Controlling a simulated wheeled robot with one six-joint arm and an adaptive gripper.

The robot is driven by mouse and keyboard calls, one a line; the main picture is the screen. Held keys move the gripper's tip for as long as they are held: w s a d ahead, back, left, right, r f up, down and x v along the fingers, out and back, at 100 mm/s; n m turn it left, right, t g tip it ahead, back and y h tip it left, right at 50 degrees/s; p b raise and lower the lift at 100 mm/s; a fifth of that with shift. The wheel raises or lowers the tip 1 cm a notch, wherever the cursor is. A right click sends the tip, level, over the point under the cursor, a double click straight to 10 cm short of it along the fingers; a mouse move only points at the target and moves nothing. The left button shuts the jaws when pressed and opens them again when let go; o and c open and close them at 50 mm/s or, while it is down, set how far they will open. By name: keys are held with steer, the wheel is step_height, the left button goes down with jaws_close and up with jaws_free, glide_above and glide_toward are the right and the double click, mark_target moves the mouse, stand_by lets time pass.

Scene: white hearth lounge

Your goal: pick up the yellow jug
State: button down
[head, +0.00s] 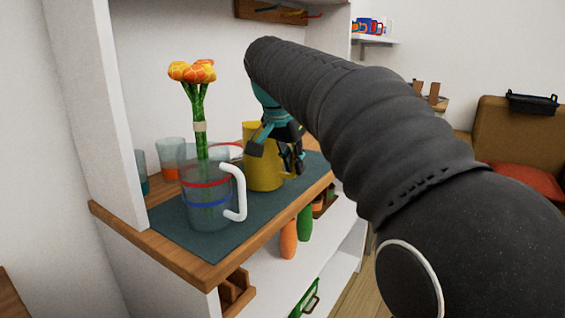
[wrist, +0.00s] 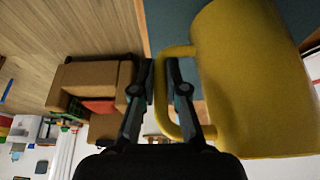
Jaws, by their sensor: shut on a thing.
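The yellow jug (head: 262,172) stands upright on a dark mat (head: 236,232) on a wooden-topped shelf in the head view. My gripper (head: 278,160) is in front of it, at its handle side. In the wrist view the jug (wrist: 250,75) fills the right side, turned sideways by the camera. Its handle (wrist: 168,95) passes between the fingers of my gripper (wrist: 168,85), which is shut on it. In the head view my fingers hide part of the jug and most of its handle.
A clear pitcher (head: 205,212) with red and blue bands and a white handle holds orange flowers, left of the jug. Several glasses (head: 172,154) stand behind. A white upright panel (head: 95,90) bounds the shelf on the left. A brown sofa (head: 515,130) is far right.

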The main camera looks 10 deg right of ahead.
step_height(320, 180, up, 5)
steer(key=shift+w+d+f+p, duration=0.1)
steer(key=shift+d+f+p, duration=0.1)
steer(key=shift+p, duration=0.35)
steer(key=w+d+r+p, duration=0.2)
steer(key=w+d+r, duration=0.4)
steer(key=d, duration=0.3)
steer(key=shift+d+r, duration=0.15)
steer(key=shift+d, duration=0.15)
steer(key=shift+s, duration=0.1)
